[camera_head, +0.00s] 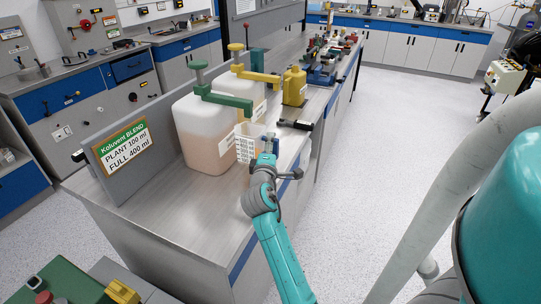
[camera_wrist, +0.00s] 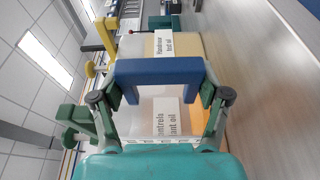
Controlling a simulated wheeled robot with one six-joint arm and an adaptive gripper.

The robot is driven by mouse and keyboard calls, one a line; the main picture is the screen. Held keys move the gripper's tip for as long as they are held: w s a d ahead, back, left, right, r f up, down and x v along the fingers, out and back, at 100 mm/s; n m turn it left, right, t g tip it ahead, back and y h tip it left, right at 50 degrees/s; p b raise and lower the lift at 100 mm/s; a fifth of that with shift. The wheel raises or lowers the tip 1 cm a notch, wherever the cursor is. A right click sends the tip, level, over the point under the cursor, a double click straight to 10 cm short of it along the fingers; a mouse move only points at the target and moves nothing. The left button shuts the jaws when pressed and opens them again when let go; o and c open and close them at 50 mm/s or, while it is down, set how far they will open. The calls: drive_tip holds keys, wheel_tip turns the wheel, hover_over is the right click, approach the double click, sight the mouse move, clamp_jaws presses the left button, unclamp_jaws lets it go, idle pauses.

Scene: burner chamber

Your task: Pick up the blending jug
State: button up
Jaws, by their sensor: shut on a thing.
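The blending jug (camera_head: 245,147) is a clear container with dark markings, on or just above the steel bench in front of the large canisters. I cannot tell if its base touches the bench. My gripper (camera_head: 267,150) is at the jug's near right side. In the wrist view, a blue U-shaped handle (camera_wrist: 158,72) spans between the two fingers of my gripper (camera_wrist: 160,97), and the gripper is shut on it. The jug's body is mostly hidden in the wrist view.
A large canister with a green tap (camera_head: 200,130) stands behind the jug, and another with a yellow tap (camera_head: 245,85) stands beyond it. A sign reading "PLANT 100 ml, FULL 400 ml" (camera_head: 122,160) stands at left. The near bench top (camera_head: 180,215) is bare.

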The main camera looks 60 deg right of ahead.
drive_tip(key=shift+r, duration=0.55)
drive_tip(key=s+d, duration=0.1)
drive_tip(key=s, duration=1.8)
drive_tip(key=shift+d+r, duration=0.25)
drive_tip(key=shift+r, duration=0.15)
drive_tip(key=shift+s, duration=0.25)
